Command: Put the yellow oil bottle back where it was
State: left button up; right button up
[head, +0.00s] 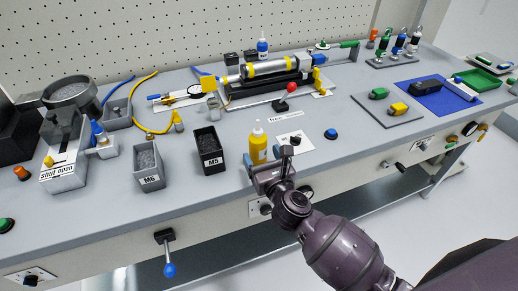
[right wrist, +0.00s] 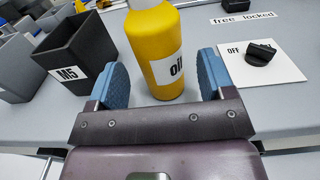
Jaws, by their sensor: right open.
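The yellow oil bottle (head: 258,145) stands upright on the grey bench near its front edge, between the M5 bin and the white switch plate. In the right wrist view the bottle (right wrist: 158,50) has a white label reading "oil", and its top is cut off. My right gripper (head: 269,162) is at the bench's front edge, just in front of the bottle. Its blue finger pads (right wrist: 162,80) are apart, one on each side of the bottle, with gaps visible on both sides. My left gripper does not show in either view.
The black M5 bin (head: 209,158) is left of the bottle, with the M6 bin (head: 148,180) further left. The switch plate (head: 297,144) and a blue button (head: 331,133) are on the right. A red-knobbed lever (head: 290,90) and clamped cylinder (head: 270,70) stand behind.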

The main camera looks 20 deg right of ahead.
jog(key=s+d+f+n+y, duration=0.2)
jog(key=s+f+n+y, duration=0.1)
jog(key=s+n, duration=1.15)
jog(key=s+d+f+n+g+h, duration=0.2)
jog(key=f+n, duration=0.5)
jog(key=n, duration=0.4)
jog(key=s+d+f+n+g+h, duration=0.1)
jog(key=s+d+f+n+g, duration=0.4)
jog(key=n, duration=0.6)
jog(key=shift+s+d+f+h, duration=0.4)
jog(key=shift+s+d+f, duration=0.25)
jog(key=shift+s+f, duration=0.4)
jog(key=shift+s+r, duration=0.1)
jog(key=shift+r, duration=0.05)
